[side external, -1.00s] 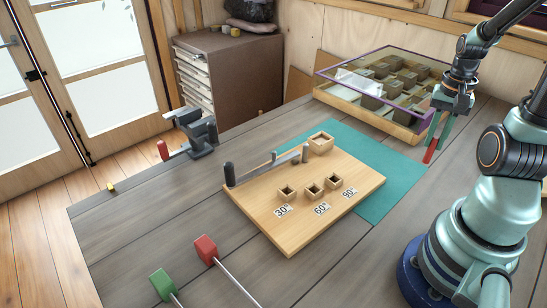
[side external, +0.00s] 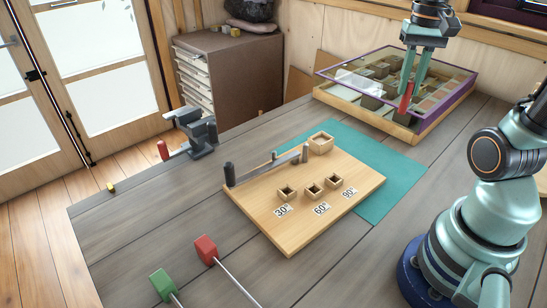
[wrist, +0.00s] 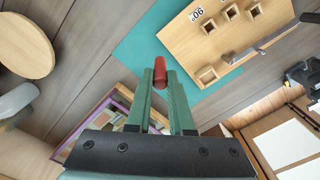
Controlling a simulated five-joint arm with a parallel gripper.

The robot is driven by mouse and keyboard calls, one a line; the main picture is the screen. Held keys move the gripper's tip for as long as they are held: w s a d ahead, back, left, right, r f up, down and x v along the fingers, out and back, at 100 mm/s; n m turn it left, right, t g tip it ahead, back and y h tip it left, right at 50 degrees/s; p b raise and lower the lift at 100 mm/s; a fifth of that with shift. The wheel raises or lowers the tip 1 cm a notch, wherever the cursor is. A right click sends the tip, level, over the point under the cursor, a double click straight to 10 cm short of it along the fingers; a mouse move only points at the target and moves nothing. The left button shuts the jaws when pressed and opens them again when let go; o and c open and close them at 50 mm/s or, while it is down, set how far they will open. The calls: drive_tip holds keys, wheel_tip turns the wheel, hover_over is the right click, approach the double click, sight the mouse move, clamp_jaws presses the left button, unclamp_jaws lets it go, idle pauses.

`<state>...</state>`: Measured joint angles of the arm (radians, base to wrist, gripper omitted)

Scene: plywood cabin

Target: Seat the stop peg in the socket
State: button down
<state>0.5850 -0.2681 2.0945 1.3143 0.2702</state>
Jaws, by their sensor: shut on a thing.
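My gripper (side external: 411,80) is shut on a red peg (side external: 406,98), held up in front of the glass-topped case in the side view. In the wrist view, the peg (wrist: 160,72) sits between my green fingertips. The wooden board (side external: 290,232) bears three square sockets: the 30 socket (side external: 287,193), the 60 socket (side external: 313,191) and the 90 socket (side external: 333,181). They look empty. A metal bar (side external: 260,168) with a dark handle lies along the board's back edge. The peg is apart from the board, behind and to its right in the side view.
A larger wooden box (side external: 321,143) stands at the board's back corner. The teal mat (side external: 395,170) lies under and beside the board. The glass-topped case (side external: 460,108) stands at the back right. A clamp (side external: 198,135) and red (side external: 206,249) and green (side external: 163,284) blocks on rods are at left.

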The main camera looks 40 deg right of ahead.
drive_tip(key=w+a+n, duration=0.4)
drive_tip(key=a, duration=0.5)
drive_tip(key=w+a+n, duration=0.4)
drive_tip(key=a, duration=0.5)
drive_tip(key=f, duration=1.8)
drive_tip(key=shift+s+a+f, duration=0.1)
drive_tip(key=shift+a+f, duration=0.1)
drive_tip(key=shift+f, duration=0.15)
drive_tip(key=shift+f, duration=0.15)
drive_tip(key=c, duration=0.8)
unclamp_jaws()
